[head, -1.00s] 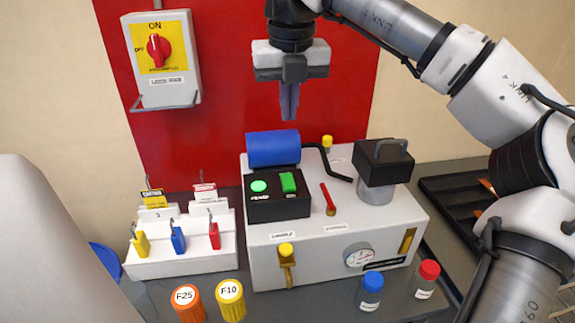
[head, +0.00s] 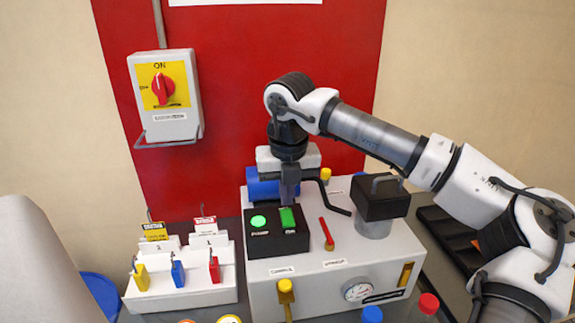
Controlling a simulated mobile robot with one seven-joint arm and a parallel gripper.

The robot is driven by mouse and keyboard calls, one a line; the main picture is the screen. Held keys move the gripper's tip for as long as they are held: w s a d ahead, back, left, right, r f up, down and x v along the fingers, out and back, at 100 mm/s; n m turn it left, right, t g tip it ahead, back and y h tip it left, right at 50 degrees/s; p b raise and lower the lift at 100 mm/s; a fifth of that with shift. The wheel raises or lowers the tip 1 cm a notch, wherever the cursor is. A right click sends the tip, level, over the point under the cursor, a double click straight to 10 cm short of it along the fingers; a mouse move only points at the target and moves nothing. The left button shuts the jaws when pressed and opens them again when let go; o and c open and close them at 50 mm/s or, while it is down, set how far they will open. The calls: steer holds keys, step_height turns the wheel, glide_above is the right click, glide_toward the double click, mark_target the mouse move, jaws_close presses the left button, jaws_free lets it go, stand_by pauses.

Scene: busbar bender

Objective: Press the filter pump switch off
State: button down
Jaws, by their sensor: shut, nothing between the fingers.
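The filter pump switch is a green rocker (head: 287,218) on a black box (head: 262,240) on top of the white machine (head: 330,268). A round green light (head: 258,222) sits to its left, over a label that seems to read PUMP. My gripper (head: 289,198) points down with its fingers shut and empty. Its tips are at the rear end of the rocker in the picture. I cannot tell whether they touch it. The gripper hides part of the blue cylinder (head: 262,187) behind the box.
A red-handled lever (head: 326,234) and a black-topped cylinder (head: 378,198) stand right of the switch. A bent black pipe (head: 336,199) runs close by. A white rack (head: 182,287) with padlocks is at left. A wall isolator (head: 165,95) has a red knob.

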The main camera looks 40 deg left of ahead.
mark_target(287, 218)
steer(key=shift+w+a+f, duration=0.1)
steer(key=shift+f, duration=1.1)
